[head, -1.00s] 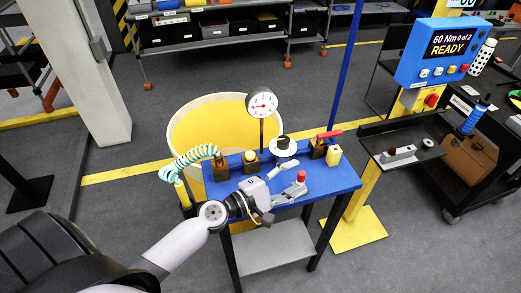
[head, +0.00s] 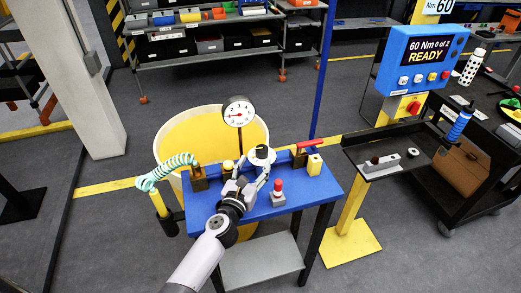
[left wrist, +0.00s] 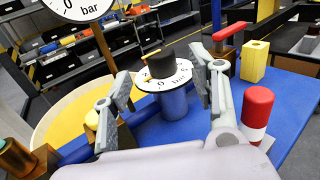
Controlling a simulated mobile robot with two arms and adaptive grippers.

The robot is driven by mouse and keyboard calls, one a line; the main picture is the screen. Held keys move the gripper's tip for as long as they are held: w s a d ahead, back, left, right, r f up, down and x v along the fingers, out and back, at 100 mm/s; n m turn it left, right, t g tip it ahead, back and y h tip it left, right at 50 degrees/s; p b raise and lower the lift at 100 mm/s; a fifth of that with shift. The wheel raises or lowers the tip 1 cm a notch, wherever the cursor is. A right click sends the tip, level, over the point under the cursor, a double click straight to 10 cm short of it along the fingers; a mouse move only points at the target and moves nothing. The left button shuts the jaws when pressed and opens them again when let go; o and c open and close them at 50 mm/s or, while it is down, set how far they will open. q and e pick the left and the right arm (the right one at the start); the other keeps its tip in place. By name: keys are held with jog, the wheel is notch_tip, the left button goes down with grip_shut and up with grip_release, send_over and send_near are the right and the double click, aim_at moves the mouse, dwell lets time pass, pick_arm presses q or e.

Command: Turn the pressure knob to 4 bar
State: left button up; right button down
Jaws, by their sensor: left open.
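The pressure knob (head: 262,152) is a black knob on a white disc marked "bar", standing on a blue post at the back of the blue bench. In the left wrist view the black knob (left wrist: 152,66) sits above the white dial (left wrist: 178,80), between and beyond my fingers. My left gripper (head: 253,178) is open just in front of it; its fingers (left wrist: 165,82) are spread to either side, with no contact that I can make out. The round pressure gauge (head: 238,111) stands behind on a stem; its reading is too small to tell. My right gripper is not in view.
A red push button (head: 278,190) stands close right of the gripper. A red-handled valve (head: 305,147) and a yellow block (head: 315,164) are at the bench's right. A coiled hose (head: 165,168) is at the left, a yellow bin (head: 180,135) behind.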

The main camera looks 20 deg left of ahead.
aim_at(260, 151)
pick_arm(q)
jog(key=w, duration=0.5)
jog(key=shift+w, duration=0.8)
jog(key=c, duration=1.2)
jog(key=shift+o, duration=0.2)
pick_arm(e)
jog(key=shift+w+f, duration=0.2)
pick_arm(q)
jog(key=shift+a+h, duration=0.1)
jog(key=shift+h, duration=0.2)
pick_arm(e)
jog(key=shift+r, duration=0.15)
